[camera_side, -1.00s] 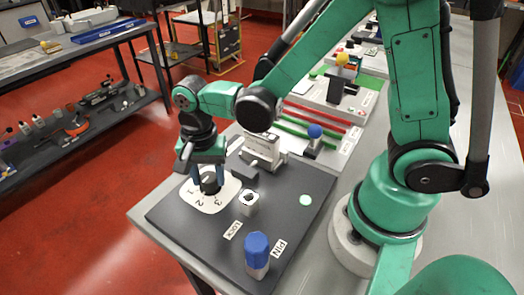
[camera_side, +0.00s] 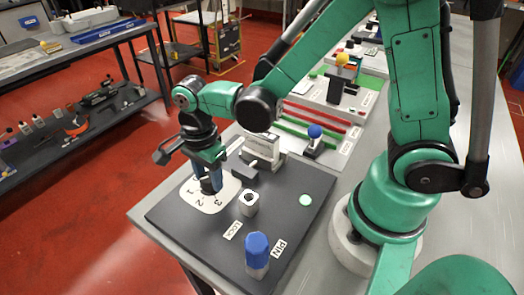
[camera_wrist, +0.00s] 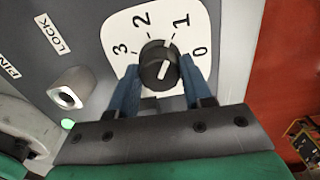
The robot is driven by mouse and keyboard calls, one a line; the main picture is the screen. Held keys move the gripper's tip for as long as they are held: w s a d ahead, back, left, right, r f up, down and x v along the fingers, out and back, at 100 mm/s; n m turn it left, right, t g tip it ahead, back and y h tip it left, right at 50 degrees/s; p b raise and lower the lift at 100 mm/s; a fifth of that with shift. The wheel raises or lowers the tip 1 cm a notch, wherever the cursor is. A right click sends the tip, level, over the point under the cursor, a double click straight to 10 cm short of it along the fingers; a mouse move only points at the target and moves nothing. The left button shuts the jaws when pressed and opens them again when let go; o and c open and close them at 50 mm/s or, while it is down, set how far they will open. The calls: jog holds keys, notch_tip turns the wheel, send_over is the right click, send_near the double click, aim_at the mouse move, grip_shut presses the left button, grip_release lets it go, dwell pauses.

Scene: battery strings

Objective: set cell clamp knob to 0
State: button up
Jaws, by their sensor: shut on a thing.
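The black round clamp knob (camera_wrist: 158,68) sits on a white dial plate (camera_wrist: 118,25) marked 3, 2, 1 and 0.
A white LOCK socket piece (camera_side: 249,203) stands to the right of the dial. A blue-topped PIN (camera_side: 257,252) stands near the front of the dark board (camera_side: 290,210). A grey block (camera_side: 245,178) and a white clamp-like fixture (camera_side: 263,150) are behind.

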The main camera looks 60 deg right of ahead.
aim_at(208, 176)
jog(key=m, duration=0.4)
jog(key=shift+m, duration=0.3)
jog(key=shift+m, duration=0.5)
jog(key=m, duration=0.4)
jog(key=shift+m, duration=0.9)
jog(key=o, duration=1)
jog(key=shift+o, duration=0.2)
jog(key=shift+r, duration=1.75)
